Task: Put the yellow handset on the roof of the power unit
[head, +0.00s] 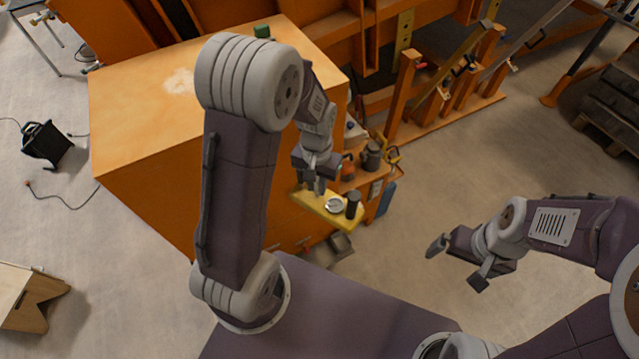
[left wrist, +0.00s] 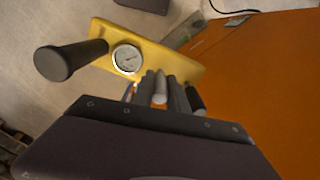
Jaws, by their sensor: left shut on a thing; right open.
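The yellow handset (head: 318,207) is a flat yellow bar with a round white dial and a black cylindrical knob; it also shows in the left wrist view (left wrist: 90,40). My left gripper (head: 318,188) is shut on its end and holds it beside the orange power unit. In the left wrist view the fingers (left wrist: 165,88) partly cover the bar's near end. The power unit is a big orange box whose roof (head: 140,105) is a broad flat top, partly hidden by my left arm. My right gripper (head: 458,266) is open and empty above the floor at the right.
A small green object (head: 262,32) sits at the roof's back edge. An orange shelf with dark items, including a dark pot (head: 371,155), stands just behind the handset. Orange frames fill the back. The roof's left part is clear apart from a pale worn patch.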

